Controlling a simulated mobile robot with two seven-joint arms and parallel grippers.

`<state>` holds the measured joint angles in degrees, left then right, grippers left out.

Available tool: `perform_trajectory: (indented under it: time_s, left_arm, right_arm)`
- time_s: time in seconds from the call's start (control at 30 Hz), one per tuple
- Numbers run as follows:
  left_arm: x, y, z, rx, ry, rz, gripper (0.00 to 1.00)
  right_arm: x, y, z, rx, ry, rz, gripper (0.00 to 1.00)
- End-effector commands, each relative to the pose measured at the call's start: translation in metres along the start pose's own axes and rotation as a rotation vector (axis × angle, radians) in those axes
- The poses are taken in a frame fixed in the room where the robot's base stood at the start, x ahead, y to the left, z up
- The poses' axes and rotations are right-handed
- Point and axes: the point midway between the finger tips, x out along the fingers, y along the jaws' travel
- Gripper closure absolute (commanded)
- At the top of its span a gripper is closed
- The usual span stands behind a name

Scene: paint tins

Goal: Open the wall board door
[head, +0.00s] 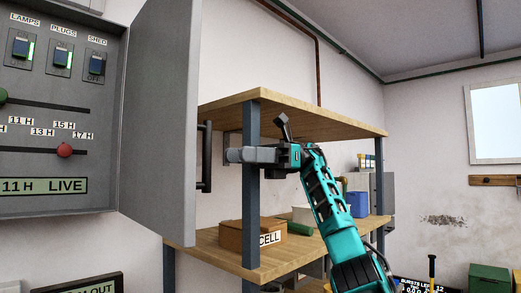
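The wall board (62,120) is a grey panel at the left with switches, sliders and a lit display. Its door (158,110) stands swung open, sticking out from the board's right edge, so the switches are exposed. A dark upright bar handle (207,157) is on the door's right-hand face. My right gripper (234,155) points left at handle height, a little right of the handle with a visible gap. Its fingers overlap in this view, so I cannot tell if they are open or shut. Nothing shows in them. My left gripper is out of view.
A wooden shelf unit (310,114) with dark posts stands behind my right arm. Its lower shelf holds a brown box (238,236) marked CELL, a green roll (299,229) and a blue container (357,204). A green box (489,278) is at lower right.

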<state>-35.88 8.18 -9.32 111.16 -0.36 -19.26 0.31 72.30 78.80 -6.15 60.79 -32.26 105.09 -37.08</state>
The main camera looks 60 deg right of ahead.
Motion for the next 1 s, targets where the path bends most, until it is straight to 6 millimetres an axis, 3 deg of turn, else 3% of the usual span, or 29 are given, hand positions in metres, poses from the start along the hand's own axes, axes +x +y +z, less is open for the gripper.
perform_trajectory:
  time_s: [0.1,0.53,1.0]
  left_arm:
    - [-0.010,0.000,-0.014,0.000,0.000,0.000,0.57]
    - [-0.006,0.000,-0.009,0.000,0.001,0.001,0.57]
    - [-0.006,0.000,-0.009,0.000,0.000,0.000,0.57]
  right_arm:
    - [-0.026,0.000,0.006,0.001,-0.005,-0.003,0.63]
    - [-0.045,0.000,0.001,-0.002,-0.001,0.000,0.63]
    - [-0.047,0.000,0.000,0.001,0.001,0.000,0.61]
